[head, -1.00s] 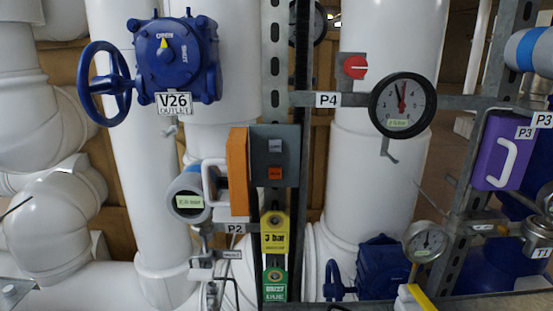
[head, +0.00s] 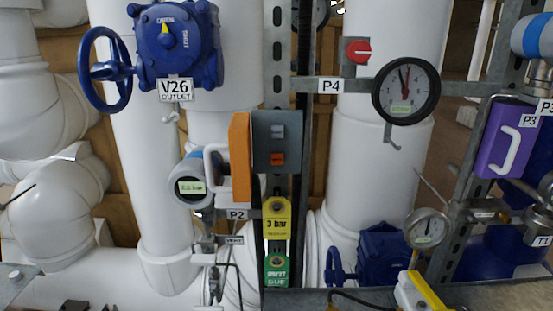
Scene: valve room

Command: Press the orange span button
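An orange cover (head: 240,157) with a white handle (head: 210,167) stands open at the box's left side. The button is unobstructed. I cannot make out either gripper in the head view, and nothing is seen touching the box.
A blue valve V26 (head: 178,45) with a handwheel is at upper left. Yellow (head: 277,222) and green (head: 277,268) tags hang below the box. A grey ledge (head: 345,298) crosses the bottom right.

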